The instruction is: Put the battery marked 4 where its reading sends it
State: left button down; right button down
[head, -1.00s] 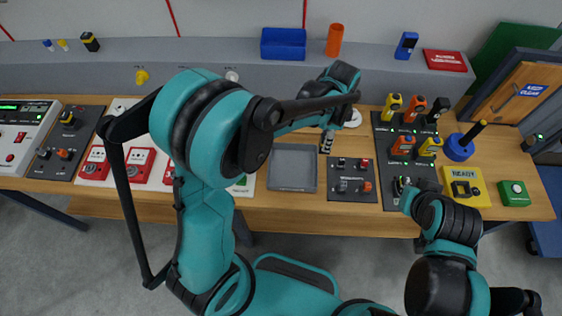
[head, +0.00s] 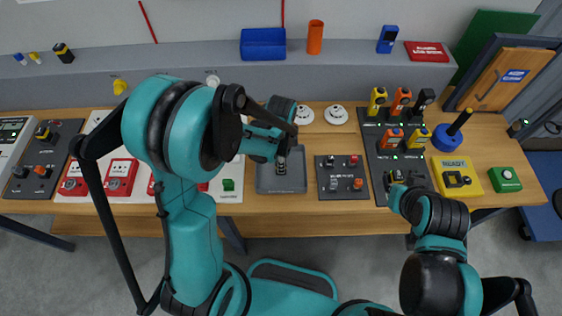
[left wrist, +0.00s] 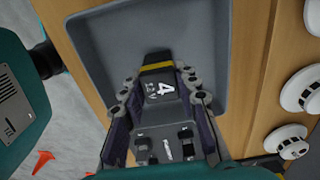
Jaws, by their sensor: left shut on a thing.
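The battery marked 4 (left wrist: 160,88) is dark grey with a yellow band at one end. In the left wrist view its white 4 shows above a smaller reading too blurred to read for sure. My left gripper (left wrist: 158,82) is shut on it, one finger on each side. They are over the shallow grey tray (left wrist: 95,62). In the head view my left gripper (head: 281,160) hangs over the same tray (head: 264,186); I cannot tell whether the battery touches its floor. My right gripper (head: 398,184) is low at the front of the dark rack; its fingers are unclear.
A dark panel (head: 323,190) with several small knobs or plugs stands right of the tray. The dark rack (head: 372,150) holds yellow and orange handsets. A yellow READY box (head: 446,164) and green box (head: 505,180) lie farther right. White round detectors (head: 336,114) lie behind the panel.

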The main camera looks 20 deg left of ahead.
pick_arm(q)
jog(key=shift+s, duration=0.1)
jog(key=shift+f, duration=0.1)
jog(key=c, duration=1.1)
grip_release()
jog(key=shift+c, duration=0.2)
jog(key=shift+r, duration=0.3)
notch_tip(320, 180, up, 11)
jog(key=p, duration=0.3)
jog(key=s+a+r+n+t, duration=0.4)
jog(key=s+r+n+t, duration=0.3)
jog(key=n, duration=0.7)
jog(key=s+r, duration=0.2)
jog(key=s, duration=0.1)
jog(key=shift+a+n, duration=0.35)
jog(key=shift+n, duration=0.05)
